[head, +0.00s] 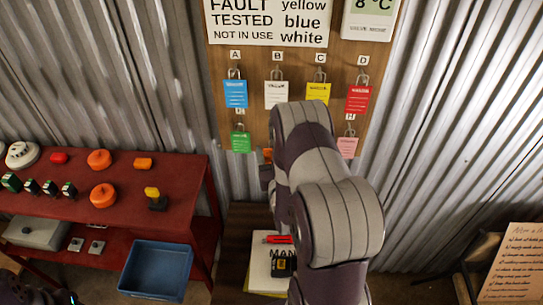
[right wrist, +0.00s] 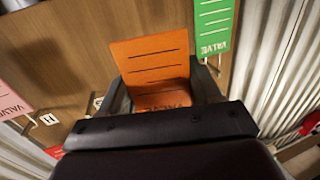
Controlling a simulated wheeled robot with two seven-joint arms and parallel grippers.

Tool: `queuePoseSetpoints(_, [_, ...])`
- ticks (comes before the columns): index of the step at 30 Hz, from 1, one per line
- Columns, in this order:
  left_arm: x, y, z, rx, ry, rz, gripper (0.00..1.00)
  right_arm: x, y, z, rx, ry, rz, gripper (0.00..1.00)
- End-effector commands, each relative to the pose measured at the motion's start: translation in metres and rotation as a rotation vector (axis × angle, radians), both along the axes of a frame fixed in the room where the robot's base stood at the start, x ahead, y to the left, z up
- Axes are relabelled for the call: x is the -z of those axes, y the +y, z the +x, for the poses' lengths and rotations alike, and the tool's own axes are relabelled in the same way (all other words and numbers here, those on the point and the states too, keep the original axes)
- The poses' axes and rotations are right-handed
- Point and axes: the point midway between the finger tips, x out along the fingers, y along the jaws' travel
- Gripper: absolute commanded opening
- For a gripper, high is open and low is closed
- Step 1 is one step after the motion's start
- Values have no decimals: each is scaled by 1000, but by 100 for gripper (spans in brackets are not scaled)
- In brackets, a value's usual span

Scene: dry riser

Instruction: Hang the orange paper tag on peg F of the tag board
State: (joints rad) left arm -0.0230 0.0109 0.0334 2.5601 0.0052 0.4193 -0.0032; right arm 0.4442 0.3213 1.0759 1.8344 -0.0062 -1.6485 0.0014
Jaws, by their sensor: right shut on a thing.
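The orange paper tag (right wrist: 152,65) is held between the fingers of my right gripper (right wrist: 165,92), in front of the wooden tag board (right wrist: 75,45). A sliver of the tag (head: 267,153) shows in the head view beside my right arm. The green tag (right wrist: 214,27) hangs next to it, on the lower row below A (head: 240,142). Peg F is hidden behind my right arm in the head view, and I cannot make it out in the wrist view. I cannot tell whether the orange tag touches the board. My left gripper is not clearly visible.
Blue (head: 235,94), white (head: 276,95), yellow (head: 318,92) and red (head: 358,99) tags hang on the upper row. A pink tag (head: 347,147) hangs at H. A red bench (head: 130,185) with parts stands left, a blue bin (head: 155,270) below.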

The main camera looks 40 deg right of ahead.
Motion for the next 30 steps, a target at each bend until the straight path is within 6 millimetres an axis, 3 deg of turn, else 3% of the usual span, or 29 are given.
queuePoseSetpoints(22, [11, 0, 0, 0, 0, 0, 57, 6, -39, 47, -1, -3, -1, 35])
queuePoseSetpoints(30, [27, 0, 0, 0, 0, 0, 57, 13, -48, 57, 1, -7, -3, 35])
